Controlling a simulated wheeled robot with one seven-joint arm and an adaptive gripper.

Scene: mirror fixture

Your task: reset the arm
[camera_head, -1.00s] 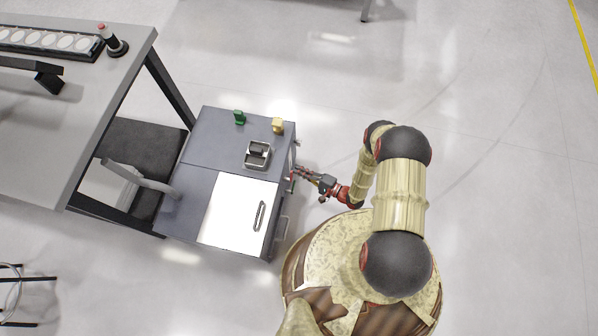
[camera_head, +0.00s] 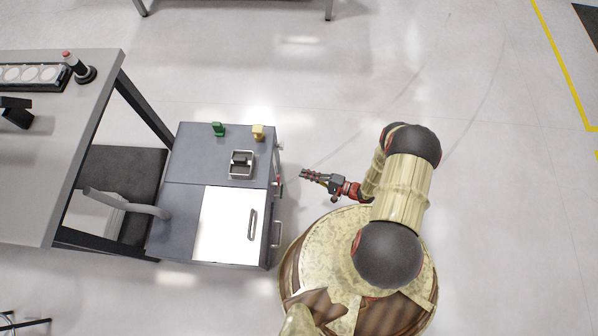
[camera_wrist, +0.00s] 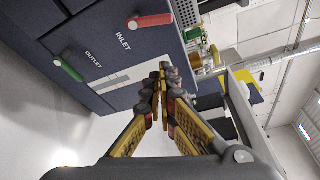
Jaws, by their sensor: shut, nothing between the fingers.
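My gripper (camera_head: 304,174) is shut and empty, held beside the front of a dark grey cabinet (camera_head: 195,150) with a clear gap between them. In the wrist view its fingertips (camera_wrist: 164,70) meet in front of the cabinet front (camera_wrist: 85,30). That front bears a red handle (camera_wrist: 150,20) by the word INLET and a green handle (camera_wrist: 68,69) by the word OUTLET. My arm is bent, with the gripper pointing left at the cabinet in the head view.
On the cabinet stand a green piece (camera_head: 218,129), a yellow piece (camera_head: 258,132), a grey tray (camera_head: 241,177) and a white panel (camera_head: 222,225) with a handle. A grey table (camera_head: 60,150) and a dark chair (camera_head: 120,170) are at left. Open floor lies behind and right.

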